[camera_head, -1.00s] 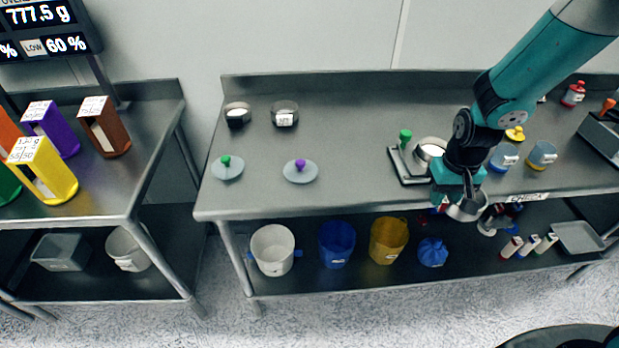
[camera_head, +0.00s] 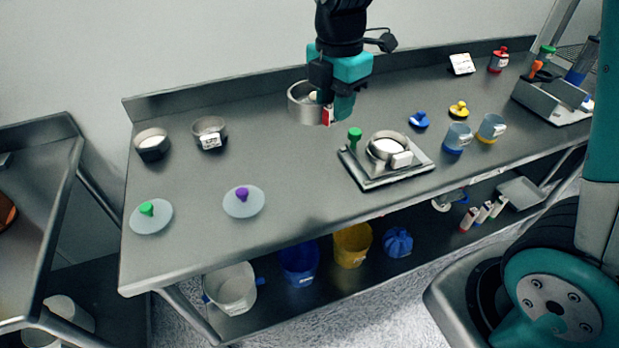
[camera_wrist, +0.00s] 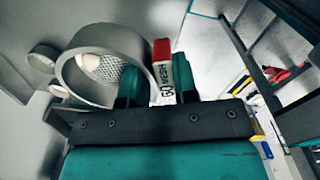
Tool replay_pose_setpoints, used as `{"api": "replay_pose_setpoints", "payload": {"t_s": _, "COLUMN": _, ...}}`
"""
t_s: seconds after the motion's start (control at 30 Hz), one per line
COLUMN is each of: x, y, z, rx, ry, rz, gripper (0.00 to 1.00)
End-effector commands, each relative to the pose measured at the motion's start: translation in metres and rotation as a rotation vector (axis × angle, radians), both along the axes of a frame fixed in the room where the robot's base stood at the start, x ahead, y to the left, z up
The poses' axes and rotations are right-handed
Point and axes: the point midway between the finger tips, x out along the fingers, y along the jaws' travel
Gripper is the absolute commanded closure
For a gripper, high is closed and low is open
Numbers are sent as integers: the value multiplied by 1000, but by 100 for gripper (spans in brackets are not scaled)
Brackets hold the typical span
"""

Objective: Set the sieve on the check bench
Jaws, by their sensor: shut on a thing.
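My gripper (camera_head: 332,108) is shut on the tab of the sieve, a metal ring (camera_head: 303,103) held to the left of the fingers, above the back part of the long metal bench (camera_head: 290,220). In the wrist view the sieve (camera_wrist: 75,75) shows a mesh floor with a pale round lump on it. Its red and white tab (camera_wrist: 162,80), marked MESH and a number, sits between the fingers (camera_wrist: 158,88). The head view does not show a bench I can identify by label as the check bench.
A scale-like plate (camera_head: 370,180) carries a pan (camera_head: 388,147) and a green-knobbed tool. Two bowls (camera_head: 152,145) (camera_head: 210,133) and two knobbed lids (camera_head: 152,216) (camera_head: 243,200) stand at the left. Jars (camera_head: 457,138) stand at the right. Bench surface between lids and plate is clear.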

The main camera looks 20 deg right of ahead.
Motion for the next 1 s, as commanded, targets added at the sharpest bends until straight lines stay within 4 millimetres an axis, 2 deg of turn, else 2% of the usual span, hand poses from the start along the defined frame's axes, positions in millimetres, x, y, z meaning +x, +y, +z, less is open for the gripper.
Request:
{"api": "replay_pose_setpoints", "payload": {"t_s": 0.13, "x": -2, "y": 5, "z": -28, "rx": -1, "ry": 9, "rz": 24, "gripper": 100}}
{"api": "replay_pose_setpoints", "payload": {"t_s": 0.5, "x": -2, "y": 6, "z": -129, "rx": -2, "ry": 8, "rz": 25, "gripper": 100}}
{"api": "replay_pose_setpoints", "payload": {"t_s": 0.6, "x": -1, "y": 6, "z": -146, "rx": -1, "ry": 5, "rz": 23, "gripper": 100}}
{"api": "replay_pose_setpoints", "payload": {"t_s": 0.77, "x": -1, "y": 5, "z": -160, "rx": 0, "ry": 2, "rz": 22, "gripper": 100}}
{"api": "replay_pose_setpoints", "payload": {"t_s": 1.0, "x": -1, "y": 5, "z": -192, "rx": 0, "ry": 3, "rz": 20, "gripper": 100}}
